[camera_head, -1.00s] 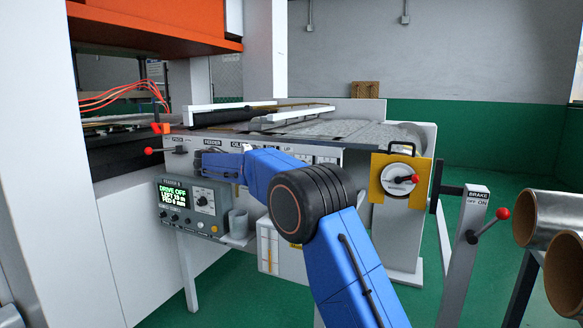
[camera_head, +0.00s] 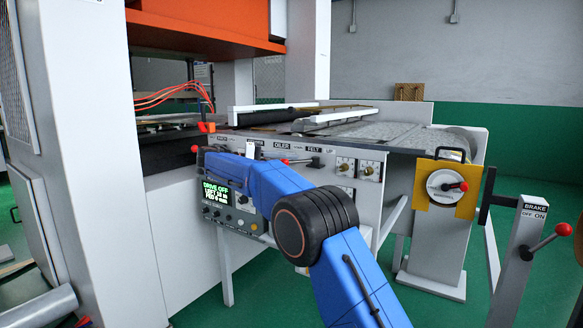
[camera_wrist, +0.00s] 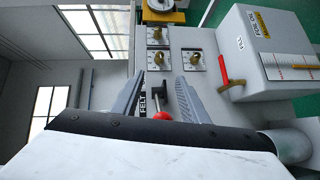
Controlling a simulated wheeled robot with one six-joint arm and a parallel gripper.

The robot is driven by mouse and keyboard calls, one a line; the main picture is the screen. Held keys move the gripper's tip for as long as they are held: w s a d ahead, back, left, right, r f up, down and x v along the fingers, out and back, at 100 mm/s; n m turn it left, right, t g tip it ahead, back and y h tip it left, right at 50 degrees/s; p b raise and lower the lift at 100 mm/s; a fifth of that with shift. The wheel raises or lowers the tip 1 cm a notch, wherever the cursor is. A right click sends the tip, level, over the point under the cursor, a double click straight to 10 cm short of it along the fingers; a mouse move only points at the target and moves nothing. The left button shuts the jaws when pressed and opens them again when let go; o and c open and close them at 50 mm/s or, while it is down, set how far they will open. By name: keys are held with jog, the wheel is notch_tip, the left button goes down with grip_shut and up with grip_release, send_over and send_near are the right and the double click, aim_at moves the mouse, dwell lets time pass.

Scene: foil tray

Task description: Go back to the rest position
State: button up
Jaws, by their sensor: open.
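My gripper (camera_wrist: 160,78) shows in the wrist view as two grey fingers spread apart, with nothing held between them. A lever with a red knob (camera_wrist: 162,116) and a label reading FELT (camera_wrist: 142,103) show between and beyond the fingers; I cannot tell how far away the knob is. In the head view my blue arm reaches left across the feeder machine's front panel (camera_head: 330,170). My gripper cannot be made out there. The control box with the screen (camera_head: 215,190) reading DRIVE OFF is partly behind my arm.
A brake post (camera_head: 515,255) with a red-knobbed lever stands at the right. A yellow plate with a round handwheel (camera_head: 446,187) is on the machine's right end. A white box with a red lever (camera_wrist: 270,55) shows in the wrist view.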

jog(key=s+d+r+n+y, duration=0.15)
jog(key=s+d, duration=0.25)
jog(key=d, duration=0.4)
jog(key=s+d+n+y, duration=0.1)
jog(key=s+d+y, duration=0.25)
jog(key=d, duration=0.45)
jog(key=s+d+f+y, duration=0.35)
jog(key=s+d, duration=0.55)
jog(key=s, duration=0.4)
jog(key=s+f+m+y, duration=0.1)
jog(key=s+f+y, duration=0.1)
jog(key=s+f, duration=0.5)
jog(key=s+f+m+t+y, duration=0.1)
jog(key=s+f+y, duration=0.2)
jog(key=s+f, duration=0.5)
jog(key=s+f+m+t+y, duration=0.1)
jog(key=s+f+y, duration=0.2)
jog(key=s, duration=1.6)
notch_tip(320, 180, down, 5)
jog(key=shift+s+d+r, duration=0.2)
jog(key=shift+s+d, duration=0.05)
jog(key=shift+r, duration=0.1)
